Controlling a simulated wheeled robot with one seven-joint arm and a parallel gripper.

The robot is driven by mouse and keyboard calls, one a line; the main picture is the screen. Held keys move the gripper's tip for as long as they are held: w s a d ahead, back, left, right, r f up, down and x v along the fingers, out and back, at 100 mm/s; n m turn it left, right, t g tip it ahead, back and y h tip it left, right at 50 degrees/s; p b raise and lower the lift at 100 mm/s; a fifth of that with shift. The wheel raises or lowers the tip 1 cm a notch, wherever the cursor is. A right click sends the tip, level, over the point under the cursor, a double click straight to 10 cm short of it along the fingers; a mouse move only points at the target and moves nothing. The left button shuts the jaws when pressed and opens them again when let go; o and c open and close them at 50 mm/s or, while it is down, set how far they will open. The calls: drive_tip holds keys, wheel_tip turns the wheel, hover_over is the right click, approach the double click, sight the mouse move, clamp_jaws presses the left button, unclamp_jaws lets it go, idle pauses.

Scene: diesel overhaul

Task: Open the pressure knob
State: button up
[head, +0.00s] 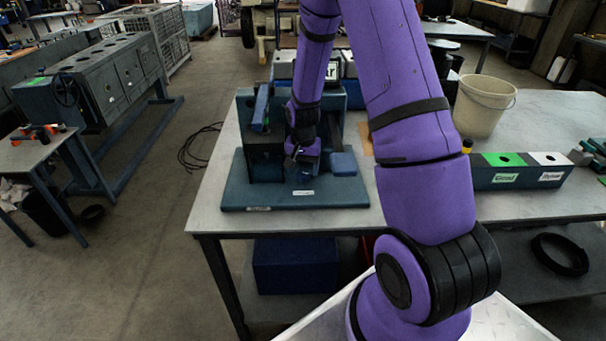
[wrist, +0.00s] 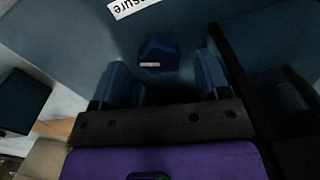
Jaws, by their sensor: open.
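The pressure knob (wrist: 158,52) is a dark blue, faceted knob with a small white mark, on a blue-grey panel in the wrist view. A white label (wrist: 132,6) ending in "sure" sits above it. My gripper (wrist: 163,82) is open, with one blue finger to each side of the knob in the picture. Whether the fingers reach around it or stop short, I cannot tell. In the head view my gripper (head: 300,158) is in front of the dark teal test stand (head: 265,168) on the table, and the knob is hidden by my arm.
The stand's base plate (head: 240,196) lies on the grey table (head: 208,214). A blue lever (head: 262,108) rises at the stand's left, and a blue block (head: 343,163) is at its right. A beige bucket (head: 484,106) and labelled boxes (head: 518,178) stand farther right.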

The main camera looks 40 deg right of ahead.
sight(303, 173)
drive_tip(key=shift+f, duration=1.35)
drive_tip(key=c, duration=0.9)
drive_tip(key=shift+n, duration=2.2)
drive_tip(key=o, duration=0.9)
drive_tip(key=shift+r, duration=0.1)
wheel_tip(303, 173, up, 11)
